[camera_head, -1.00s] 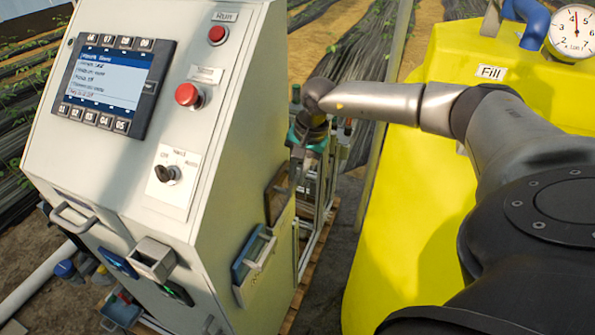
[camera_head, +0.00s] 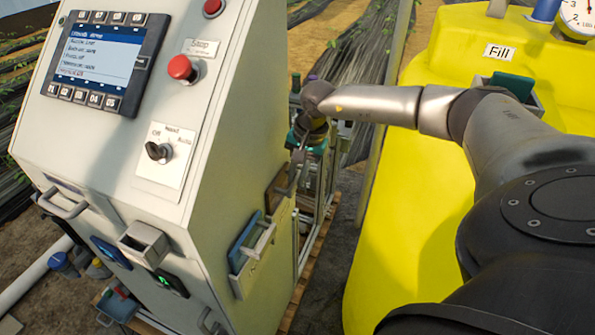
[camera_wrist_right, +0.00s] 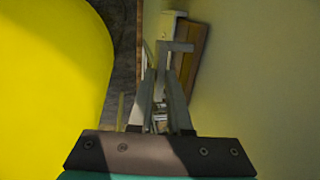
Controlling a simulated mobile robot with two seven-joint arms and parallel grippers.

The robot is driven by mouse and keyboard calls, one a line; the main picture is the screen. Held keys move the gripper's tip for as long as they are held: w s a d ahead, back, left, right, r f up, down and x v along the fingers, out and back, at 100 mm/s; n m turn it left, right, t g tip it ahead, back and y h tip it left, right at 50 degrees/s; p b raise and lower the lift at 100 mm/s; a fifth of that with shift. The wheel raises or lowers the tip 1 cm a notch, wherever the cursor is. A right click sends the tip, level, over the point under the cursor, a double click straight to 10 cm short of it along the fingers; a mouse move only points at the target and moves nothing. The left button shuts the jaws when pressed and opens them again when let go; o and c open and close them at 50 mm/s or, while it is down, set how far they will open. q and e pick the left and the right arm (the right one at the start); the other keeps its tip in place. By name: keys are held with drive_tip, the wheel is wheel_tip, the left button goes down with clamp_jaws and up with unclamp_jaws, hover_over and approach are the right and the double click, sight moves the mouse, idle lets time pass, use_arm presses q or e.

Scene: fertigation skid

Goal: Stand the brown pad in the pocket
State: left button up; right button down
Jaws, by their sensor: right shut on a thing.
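The brown pad (camera_head: 277,190) stands tilted against the right side of the pale cabinet, above and behind a blue pad. My right gripper (camera_head: 297,167) is beside it, partly hidden by its own wrist. In the right wrist view the fingers (camera_wrist_right: 161,85) are closed on a grey bent handle (camera_wrist_right: 178,46), with the brown pad (camera_wrist_right: 197,68) at its right. A pale pocket (camera_head: 284,218) shows just below the pad on the cabinet side. I cannot tell how far the pad sits in it. My left gripper is out of view.
A yellow tank (camera_head: 405,240) stands at the right. A narrow strip of ground separates them. A metal frame stands behind my right gripper.

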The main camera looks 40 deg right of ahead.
drive_tip(key=c, duration=0.8)
unclamp_jaws()
drive_tip(key=v, duration=1.5)
drive_tip(key=shift+w+a+r, duration=0.1)
drive_tip(key=shift+r, duration=0.05)
